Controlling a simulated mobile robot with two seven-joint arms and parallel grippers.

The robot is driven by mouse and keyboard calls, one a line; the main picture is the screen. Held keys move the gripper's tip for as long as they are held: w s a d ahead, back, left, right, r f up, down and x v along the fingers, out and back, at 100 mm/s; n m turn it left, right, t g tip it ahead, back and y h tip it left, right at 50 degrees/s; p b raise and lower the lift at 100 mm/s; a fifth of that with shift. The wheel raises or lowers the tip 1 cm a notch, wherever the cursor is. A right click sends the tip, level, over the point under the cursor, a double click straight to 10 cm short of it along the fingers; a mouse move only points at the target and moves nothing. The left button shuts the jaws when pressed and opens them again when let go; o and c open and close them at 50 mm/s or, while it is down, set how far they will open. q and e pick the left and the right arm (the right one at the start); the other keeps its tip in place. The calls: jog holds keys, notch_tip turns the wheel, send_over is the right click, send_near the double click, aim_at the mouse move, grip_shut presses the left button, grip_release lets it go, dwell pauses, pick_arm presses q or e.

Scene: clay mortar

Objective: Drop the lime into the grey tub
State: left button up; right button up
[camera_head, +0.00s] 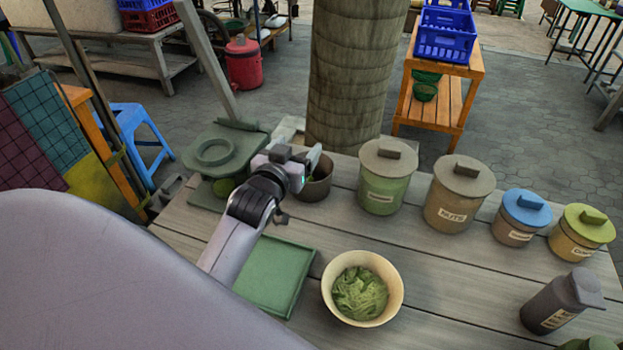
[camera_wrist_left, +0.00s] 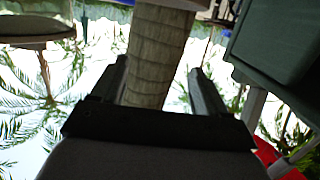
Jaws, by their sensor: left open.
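A dark grey-brown tub (camera_head: 322,186) stands at the table's back edge, in front of the post. My left gripper (camera_head: 308,167) is in front of the tub and covers part of it; a bit of green shows near the tub's mouth, too small to tell what it is. In the left wrist view my left gripper (camera_wrist_left: 160,85) has its two fingers apart, with nothing between them but the post in the background.
The green ring stand (camera_head: 215,150) is left of my gripper. A green tray (camera_head: 275,275) and a cream bowl of green mash (camera_head: 362,288) lie nearer. Several lidded jars (camera_head: 460,192) line the right. A thick post (camera_head: 355,70) rises behind the table.

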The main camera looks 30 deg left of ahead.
pick_arm(q)
jog(key=shift+v, duration=2.65)
